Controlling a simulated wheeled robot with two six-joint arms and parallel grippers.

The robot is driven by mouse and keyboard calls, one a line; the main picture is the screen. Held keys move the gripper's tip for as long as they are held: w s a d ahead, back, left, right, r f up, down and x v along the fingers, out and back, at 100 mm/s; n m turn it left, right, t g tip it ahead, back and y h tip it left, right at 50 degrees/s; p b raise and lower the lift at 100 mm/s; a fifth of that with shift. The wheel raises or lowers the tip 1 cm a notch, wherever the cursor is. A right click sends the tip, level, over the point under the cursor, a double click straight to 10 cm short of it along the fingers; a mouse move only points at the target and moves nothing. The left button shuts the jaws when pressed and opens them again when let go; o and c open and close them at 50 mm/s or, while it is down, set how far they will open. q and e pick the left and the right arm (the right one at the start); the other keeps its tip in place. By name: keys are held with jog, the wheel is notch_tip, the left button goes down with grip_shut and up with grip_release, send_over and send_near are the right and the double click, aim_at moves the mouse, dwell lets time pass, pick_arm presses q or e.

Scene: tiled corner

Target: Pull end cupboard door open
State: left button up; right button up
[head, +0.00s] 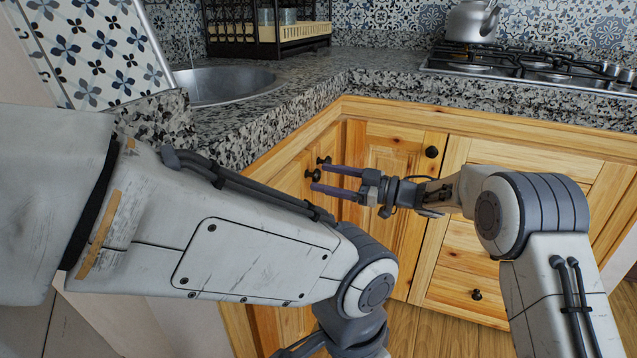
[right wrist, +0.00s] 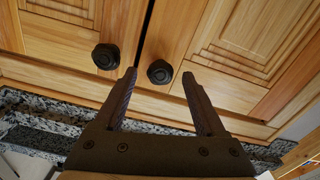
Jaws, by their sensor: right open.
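The wooden end cupboard door (right wrist: 240,50) looks closed in the right wrist view, a dark seam parting it from the neighbouring door (right wrist: 60,30). Its round black knob (right wrist: 160,72) lies in line with the gap between the fingertips of my open right gripper (right wrist: 159,75). I cannot tell whether the fingers touch it. In the head view my right gripper (head: 318,176) reaches left towards the knob (head: 312,174), with the neighbouring knob (head: 323,160) just beyond. My left arm crosses the head view and hides most of the end door; its gripper is not in view.
Above the cupboards runs a granite countertop (head: 310,84) with a sink (head: 225,86), a dish rack (head: 266,35) and a gas hob (head: 540,68) bearing a kettle (head: 470,22). A corner door (head: 390,150) and drawers (head: 470,260) stand right of the gripper.

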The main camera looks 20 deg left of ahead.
jog(key=shift+a, duration=1.2)
grip_shut()
dwell(0.6)
